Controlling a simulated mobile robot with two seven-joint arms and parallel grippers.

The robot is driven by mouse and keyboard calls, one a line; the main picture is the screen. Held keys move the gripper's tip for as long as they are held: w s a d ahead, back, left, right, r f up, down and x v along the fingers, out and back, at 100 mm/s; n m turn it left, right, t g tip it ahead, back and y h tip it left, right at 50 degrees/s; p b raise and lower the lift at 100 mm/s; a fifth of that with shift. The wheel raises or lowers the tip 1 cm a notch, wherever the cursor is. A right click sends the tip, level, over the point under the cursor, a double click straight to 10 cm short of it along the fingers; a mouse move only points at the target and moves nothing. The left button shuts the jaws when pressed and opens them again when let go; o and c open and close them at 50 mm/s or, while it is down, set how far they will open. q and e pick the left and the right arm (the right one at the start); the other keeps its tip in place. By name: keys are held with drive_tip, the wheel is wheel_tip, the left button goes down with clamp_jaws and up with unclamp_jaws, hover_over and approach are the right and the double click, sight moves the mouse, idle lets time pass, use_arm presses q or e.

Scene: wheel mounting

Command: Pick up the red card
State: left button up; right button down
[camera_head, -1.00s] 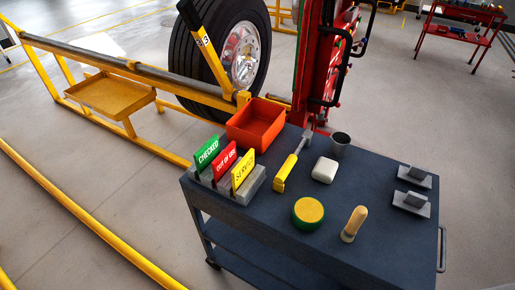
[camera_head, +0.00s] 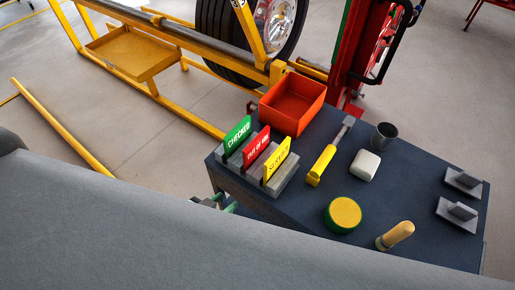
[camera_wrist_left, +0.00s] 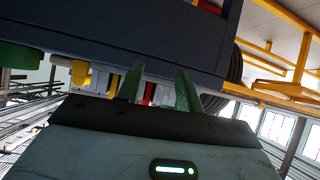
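The red card (camera_head: 257,147) stands upright in a grey slotted holder (camera_head: 287,184) on the cart, between the green card (camera_head: 237,134) and the yellow card (camera_head: 277,160). My left gripper (camera_head: 222,204) is beside the cart's left edge, below and in front of the holder, apart from the cards. My grey left arm hides part of it. In the left wrist view its two green fingers (camera_wrist_left: 160,88) are spread with nothing held. A small red patch, perhaps the red card (camera_wrist_left: 148,95), shows between them beyond the cart's dark edge. My right gripper is not in view.
The dark cart (camera_head: 318,208) also carries an orange bin (camera_head: 293,103), a yellow-handled tool (camera_head: 322,164), a white block (camera_head: 365,165), a cup (camera_head: 385,136), a yellow-green disc (camera_head: 343,214) and a wooden handle (camera_head: 396,235). A yellow frame with a wheel stands behind.

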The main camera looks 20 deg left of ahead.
use_arm(q)
drive_tip(key=m+t+h, duration=0.1)
drive_tip(key=t, duration=0.1)
approach(254, 141)
wheel_tip(254, 141, down, 2)
drive_tip(key=w, duration=0.3)
drive_tip(key=shift+w+d+f+p, duration=0.15)
drive_tip(key=shift+w+d, duration=0.15)
drive_tip(key=shift+w, duration=0.35)
drive_tip(key=shift+w+d+p, duration=0.15)
drive_tip(key=shift+w+d, duration=0.15)
drive_tip(key=shift+w, duration=0.3)
drive_tip(key=shift+w+d+f, duration=0.1)
drive_tip(key=shift+w+d, duration=0.1)
drive_tip(key=shift+w, duration=0.15)
drive_tip(key=x, duration=0.4)
drive_tip(key=shift+d+p, duration=0.2)
drive_tip(key=shift+p, duration=0.1)
drive_tip(key=shift+w+d+f, duration=0.1)
drive_tip(key=shift+w+f, duration=0.05)
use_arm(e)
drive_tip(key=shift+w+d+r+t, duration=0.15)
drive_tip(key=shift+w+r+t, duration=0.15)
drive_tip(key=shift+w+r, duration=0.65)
use_arm(q)
clamp_jaws()
